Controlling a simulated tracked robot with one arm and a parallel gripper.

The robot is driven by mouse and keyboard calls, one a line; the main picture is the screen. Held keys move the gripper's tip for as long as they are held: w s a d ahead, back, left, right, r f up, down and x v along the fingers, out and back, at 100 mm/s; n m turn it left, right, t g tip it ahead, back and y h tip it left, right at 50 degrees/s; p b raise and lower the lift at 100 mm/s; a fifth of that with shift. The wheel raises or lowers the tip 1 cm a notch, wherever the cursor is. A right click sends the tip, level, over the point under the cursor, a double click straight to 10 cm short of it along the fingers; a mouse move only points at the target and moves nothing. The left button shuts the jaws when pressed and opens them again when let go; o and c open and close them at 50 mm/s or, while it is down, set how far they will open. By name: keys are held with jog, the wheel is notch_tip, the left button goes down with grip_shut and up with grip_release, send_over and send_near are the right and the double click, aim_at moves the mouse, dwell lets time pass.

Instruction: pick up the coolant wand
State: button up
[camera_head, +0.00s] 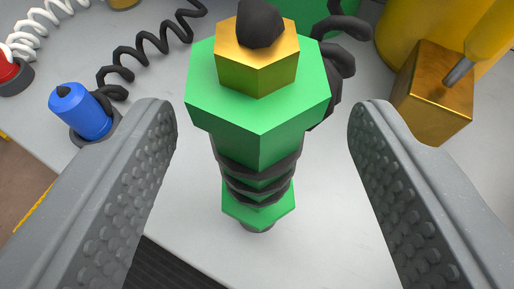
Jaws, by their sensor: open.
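A green wand (260,125) with a brass hexagonal collar and a dark rounded tip stands in the middle of the view, black rings around its lower body. I take it to be the coolant wand. A dark coiled hose shows behind its upper right side. My gripper (262,130) is open, with one grey studded finger on each side of the wand. Gaps show between the wand and both fingers. The wand's far side is hidden.
A blue capped tool (80,112) with a black coiled cord stands at the left. A red-topped part (10,72) with a white coil is at the far left. A brass block (434,92) stands close behind the right finger. Pale surface (190,235) is clear around the wand's foot.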

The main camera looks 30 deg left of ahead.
jog(key=shift+x, duration=2.3)
jog(key=shift+s+f, duration=0.15)
jog(key=c, duration=1.2)
jog(key=shift+o, duration=0.2)
